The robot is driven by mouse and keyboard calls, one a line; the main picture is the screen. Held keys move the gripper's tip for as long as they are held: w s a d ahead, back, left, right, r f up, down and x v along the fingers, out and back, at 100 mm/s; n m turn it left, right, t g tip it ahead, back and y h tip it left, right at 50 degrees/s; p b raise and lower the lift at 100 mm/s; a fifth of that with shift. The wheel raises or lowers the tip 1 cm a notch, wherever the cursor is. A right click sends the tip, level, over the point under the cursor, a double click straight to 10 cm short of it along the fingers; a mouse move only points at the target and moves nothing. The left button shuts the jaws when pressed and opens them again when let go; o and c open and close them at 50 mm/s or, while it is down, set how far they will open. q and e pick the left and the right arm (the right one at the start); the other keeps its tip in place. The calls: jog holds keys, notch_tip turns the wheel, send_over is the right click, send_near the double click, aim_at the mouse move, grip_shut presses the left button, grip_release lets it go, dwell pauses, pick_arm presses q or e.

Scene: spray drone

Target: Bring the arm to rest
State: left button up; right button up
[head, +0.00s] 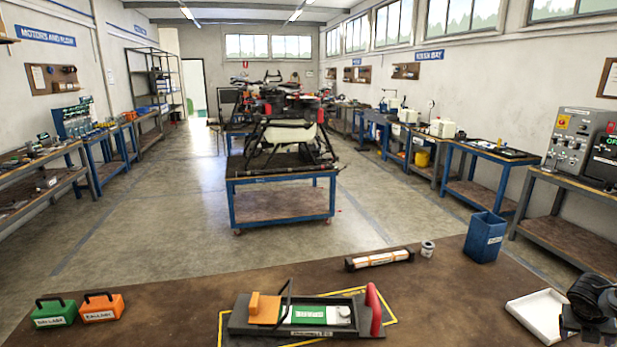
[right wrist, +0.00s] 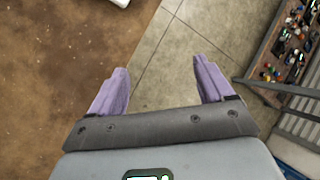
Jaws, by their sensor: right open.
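My right gripper (right wrist: 160,88) shows in the right wrist view with its two purple fingers spread wide apart and nothing between them. It is over the edge of the brown workbench, with grey floor below. In the head view, part of my right arm is at the lower right edge, beside a white tray (head: 541,313); its fingers are hidden there. My left gripper is not in the head view.
On the brown bench (head: 190,320) stand a green box (head: 55,313), an orange box (head: 101,307), a black fixture with a red handle (head: 374,308), a striped tube (head: 380,258), a small can (head: 427,248) and a blue bin (head: 485,238). A drone (head: 290,125) sits on a blue cart (head: 280,203) beyond.

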jog(key=s+d+r+m+g+h, duration=0.1)
jog(key=s+d+r+m+g, duration=0.15)
jog(key=s+d, duration=1.25)
jog(key=w+a+f+m+t+h, duration=0.2)
jog(key=w+a+f+m+h, duration=0.1)
jog(key=w+a+f+m, duration=0.3)
jog(key=s+a+f+m+t, duration=0.15)
jog(key=a+f, duration=0.25)
jog(key=a, duration=0.4)
jog(key=s+a+f+m+t, duration=0.1)
jog(key=s+a+f, duration=0.2)
jog(key=a+f, duration=0.3)
jog(key=s+a+m+t+y, duration=0.15)
jog(key=s+a+m, duration=0.35)
jog(key=s+a, duration=0.7)
jog(key=s+a+m+g+y, duration=0.1)
jog(key=s+a+m+y, duration=0.3)
jog(key=s+a, duration=0.8)
jog(key=a+f+m+y, duration=0.3)
jog(key=a+m+y, duration=0.35)
jog(key=a, duration=1.05)
notch_tip(320, 180, up, 37)
jog(key=h+p, duration=0.2)
jog(key=p, duration=3.4)
jog(key=shift+d+m+g+p, duration=0.25)
jog(key=shift+m+g+p, duration=0.15)
jog(key=shift+m+g, duration=0.05)
jog(key=shift+f, duration=0.1)
